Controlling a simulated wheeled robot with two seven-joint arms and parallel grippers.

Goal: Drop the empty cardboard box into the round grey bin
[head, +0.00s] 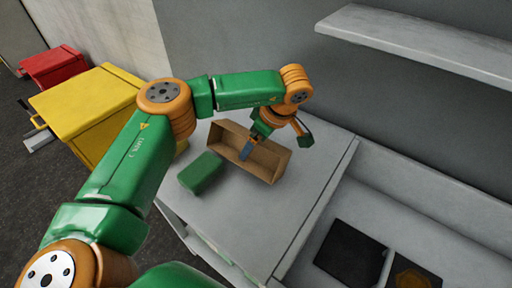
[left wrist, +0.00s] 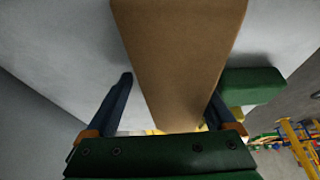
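In the left wrist view the box (left wrist: 182,60) reaches between the two blue fingers of my left gripper (left wrist: 170,88). The fingers stand wide apart, one on each side, with a gap at the left finger. Contact at the right finger is unclear. My right gripper is out of view. No round grey bin is visible.
A green block (head: 200,172) lies on the worktop (head: 255,218) just left of the box; it also shows in the left wrist view (left wrist: 250,86). A shelf (head: 420,42) overhangs at upper right.

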